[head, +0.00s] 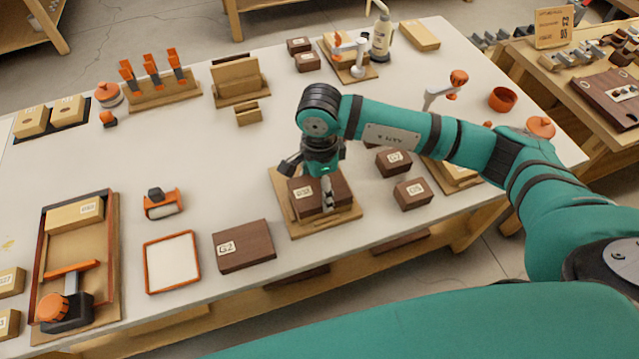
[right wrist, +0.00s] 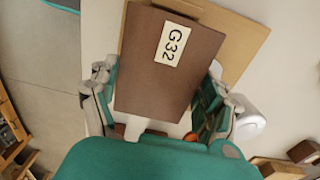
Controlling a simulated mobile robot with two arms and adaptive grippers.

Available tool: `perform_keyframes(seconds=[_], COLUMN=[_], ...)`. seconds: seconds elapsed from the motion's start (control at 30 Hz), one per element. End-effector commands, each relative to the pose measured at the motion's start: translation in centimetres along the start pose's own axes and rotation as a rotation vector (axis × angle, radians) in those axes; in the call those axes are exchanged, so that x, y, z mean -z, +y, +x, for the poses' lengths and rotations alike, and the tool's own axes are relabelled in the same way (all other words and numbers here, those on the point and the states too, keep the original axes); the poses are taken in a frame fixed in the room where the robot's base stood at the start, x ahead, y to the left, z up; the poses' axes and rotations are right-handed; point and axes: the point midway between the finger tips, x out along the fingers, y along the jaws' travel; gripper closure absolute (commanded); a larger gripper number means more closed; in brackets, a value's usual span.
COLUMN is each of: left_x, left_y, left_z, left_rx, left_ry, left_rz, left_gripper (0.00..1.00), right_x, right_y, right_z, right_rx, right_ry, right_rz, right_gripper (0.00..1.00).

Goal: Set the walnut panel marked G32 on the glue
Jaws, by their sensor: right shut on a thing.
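The walnut panel marked G32 (right wrist: 150,88) is dark brown with a white label. In the right wrist view it lies between the fingers of my right gripper (right wrist: 160,75), which is shut on it. In the head view my right gripper (head: 308,184) points down over a light wooden board (head: 297,229), with the dark panel (head: 336,190) under it. Whether the panel touches the board or hangs just above it, I cannot tell. No glue shows on the visible part of the board. A pale glue-type bottle (head: 382,38) stands at the back. My left gripper is out of view.
A walnut panel (head: 258,240) and an orange-framed white pad (head: 172,262) lie at the front left of the board. Small walnut blocks (head: 412,195) stand close on its right.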

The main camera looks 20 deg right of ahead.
Motion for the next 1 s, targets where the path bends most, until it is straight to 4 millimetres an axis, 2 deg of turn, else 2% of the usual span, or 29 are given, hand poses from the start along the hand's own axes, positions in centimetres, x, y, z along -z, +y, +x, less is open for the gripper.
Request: perform_keyframes(seconds=[0.33, 0.37, 0.5, 1.0], left_x=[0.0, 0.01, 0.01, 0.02], left_y=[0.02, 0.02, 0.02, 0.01], left_z=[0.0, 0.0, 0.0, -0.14], left_rx=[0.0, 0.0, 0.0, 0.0], left_ry=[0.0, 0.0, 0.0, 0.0], left_rz=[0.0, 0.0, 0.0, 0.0], left_gripper=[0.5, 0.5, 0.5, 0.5], right_x=[0.01, 0.01, 0.01, 0.03], right_y=[-0.02, -0.02, -0.01, -0.12], right_z=[-0.05, -0.04, -0.03, -0.33], right_rx=[0.001, 0.001, 0.001, 0.004], right_ry=[0.0, 0.0, 0.0, 0.0], right_rz=[0.0, 0.0, 0.0, 0.001], right_gripper=[0.59, 0.16, 0.0, 0.0])
